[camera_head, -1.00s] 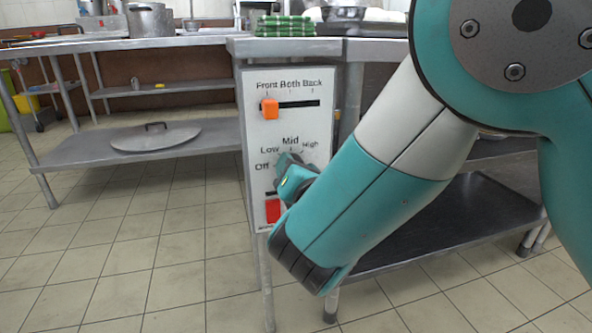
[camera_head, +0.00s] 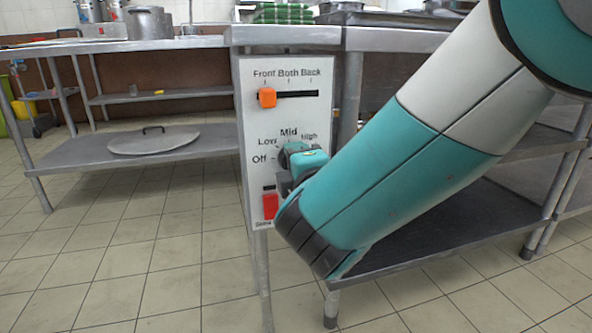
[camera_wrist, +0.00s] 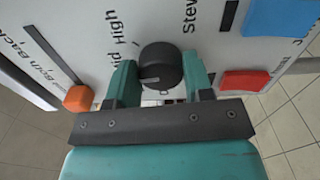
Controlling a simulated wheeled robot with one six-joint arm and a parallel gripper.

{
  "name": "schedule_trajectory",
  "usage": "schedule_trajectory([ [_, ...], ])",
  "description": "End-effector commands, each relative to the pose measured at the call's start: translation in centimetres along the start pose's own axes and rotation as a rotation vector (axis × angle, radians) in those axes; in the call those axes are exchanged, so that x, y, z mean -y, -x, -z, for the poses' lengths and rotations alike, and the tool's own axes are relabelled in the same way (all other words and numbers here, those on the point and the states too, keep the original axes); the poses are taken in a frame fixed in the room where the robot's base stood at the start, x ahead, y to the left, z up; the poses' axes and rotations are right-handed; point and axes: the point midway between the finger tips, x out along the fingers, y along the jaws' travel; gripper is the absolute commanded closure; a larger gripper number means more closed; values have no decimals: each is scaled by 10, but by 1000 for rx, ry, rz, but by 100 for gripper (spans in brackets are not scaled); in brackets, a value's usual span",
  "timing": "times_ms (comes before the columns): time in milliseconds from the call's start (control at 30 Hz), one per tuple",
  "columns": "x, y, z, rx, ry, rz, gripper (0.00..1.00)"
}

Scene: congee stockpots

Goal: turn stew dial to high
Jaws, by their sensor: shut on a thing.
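The stew dial is a round black knob (camera_wrist: 160,66) on the white control panel (camera_head: 247,130). In the wrist view the two teal fingers of my gripper (camera_wrist: 160,80) stand on either side of it and are shut on it. A thin pale line shows on the knob, but I cannot tell which setting it marks. The word High is printed up and left of the knob in the wrist view. In the head view my gripper (camera_head: 297,160) covers the knob, below the Low, Mid and High labels.
An orange slider (camera_head: 267,97) sits under Front on the panel. A red switch (camera_head: 270,206) is low on it, close to my gripper. A blue part (camera_wrist: 290,18) shows in the wrist view. Steel tables and shelves stand around; the tiled floor at left is clear.

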Motion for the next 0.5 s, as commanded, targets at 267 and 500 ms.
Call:
schedule_trajectory([
  [267, 5, 0, 0, 1, -261, -1, 77],
  [500, 6, 0, 0, 1, -486, -1, 77],
])
